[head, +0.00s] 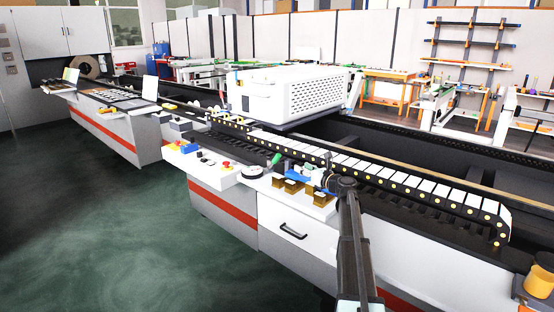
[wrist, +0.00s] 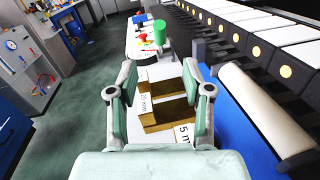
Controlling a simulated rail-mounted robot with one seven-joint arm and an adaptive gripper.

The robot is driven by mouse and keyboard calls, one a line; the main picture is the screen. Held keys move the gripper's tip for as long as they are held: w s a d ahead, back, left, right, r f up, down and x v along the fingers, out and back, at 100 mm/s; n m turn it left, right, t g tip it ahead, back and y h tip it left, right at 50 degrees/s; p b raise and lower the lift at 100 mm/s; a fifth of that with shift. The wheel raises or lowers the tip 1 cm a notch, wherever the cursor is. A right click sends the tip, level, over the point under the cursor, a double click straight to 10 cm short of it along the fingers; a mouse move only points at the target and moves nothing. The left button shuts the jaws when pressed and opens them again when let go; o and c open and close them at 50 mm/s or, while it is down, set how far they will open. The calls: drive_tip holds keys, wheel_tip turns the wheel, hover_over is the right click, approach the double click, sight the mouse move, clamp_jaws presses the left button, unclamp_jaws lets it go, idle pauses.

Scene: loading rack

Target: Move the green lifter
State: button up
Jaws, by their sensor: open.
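A green upright piece (head: 276,159), which looks like the green lifter, stands on the white side shelf in the head view. In the wrist view it is a green cylinder (wrist: 159,37) beyond the fingertips, with a white part beside it. My gripper (wrist: 168,82) is open, with its two fingers apart and nothing held.
The brown blocks (head: 292,187) sit on the shelf's front part. A dark cable chain (head: 400,180) with white segments runs along the machine beside them. A blue surface (wrist: 240,140) and a pale roller (wrist: 262,105) lie at right in the wrist view. Green floor is free at left.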

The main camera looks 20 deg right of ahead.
sight(279, 156)
drive_tip(key=p+x, duration=0.1)
drive_tip(key=x, duration=1.5)
drive_tip(key=shift+w+a+f+p, duration=0.1)
drive_tip(key=shift+w+p, duration=0.15)
drive_tip(key=shift+p, duration=0.1)
clamp_jaws()
